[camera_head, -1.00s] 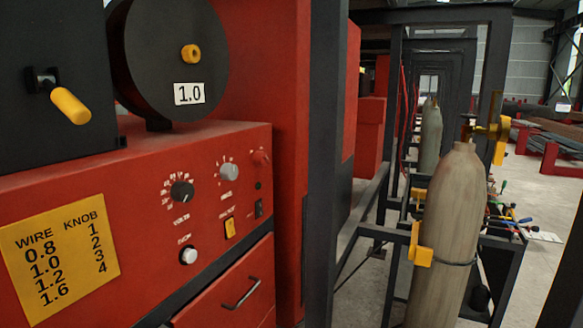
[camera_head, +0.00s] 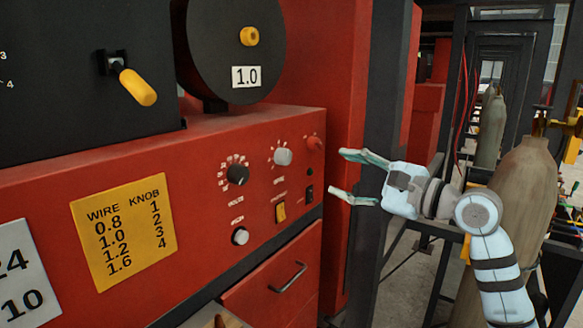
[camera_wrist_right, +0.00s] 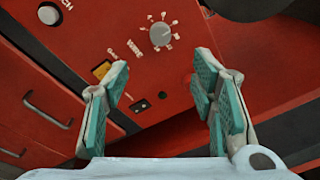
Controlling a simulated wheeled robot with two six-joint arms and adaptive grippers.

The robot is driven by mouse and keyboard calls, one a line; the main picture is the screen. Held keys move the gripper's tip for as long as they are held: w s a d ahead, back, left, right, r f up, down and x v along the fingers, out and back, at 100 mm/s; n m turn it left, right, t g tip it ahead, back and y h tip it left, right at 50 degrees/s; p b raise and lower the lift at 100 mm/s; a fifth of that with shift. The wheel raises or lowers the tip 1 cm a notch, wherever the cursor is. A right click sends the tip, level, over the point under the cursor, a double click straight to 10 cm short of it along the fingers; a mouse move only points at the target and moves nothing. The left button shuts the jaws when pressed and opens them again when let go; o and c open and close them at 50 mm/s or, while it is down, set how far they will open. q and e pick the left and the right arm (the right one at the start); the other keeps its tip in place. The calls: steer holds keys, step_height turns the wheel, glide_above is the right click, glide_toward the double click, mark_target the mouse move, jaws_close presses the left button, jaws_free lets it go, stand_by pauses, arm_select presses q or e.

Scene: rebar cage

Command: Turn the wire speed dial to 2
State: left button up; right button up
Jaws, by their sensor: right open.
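A grey dial (camera_head: 282,156) with a ring of pale marks sits on the red machine's front panel, right of and above a black dial marked VOLTS (camera_head: 237,174). My left gripper is out of view.
A yellow chart (camera_head: 125,232) pairs wire 1.0 with knob 2. The spool (camera_head: 212,50) bears a 1.0 label (camera_head: 246,76). Near the dial are a yellow switch (camera_head: 281,212), a white button (camera_head: 240,236) and a red knob (camera_head: 315,143). A dark post (camera_head: 380,90) stands behind my right gripper.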

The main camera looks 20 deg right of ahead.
mark_target(287, 158)
steer(key=p+x, duration=0.3)
steer(key=x, duration=1.1)
steer(key=shift+r, duration=0.15)
steer(key=shift+w+a, duration=0.2)
steer(key=shift+a, duration=0.05)
steer(key=shift+d, duration=0.1)
steer(key=shift+d, duration=0.1)
steer(key=shift+c, duration=0.9)
steer(key=c, duration=1)
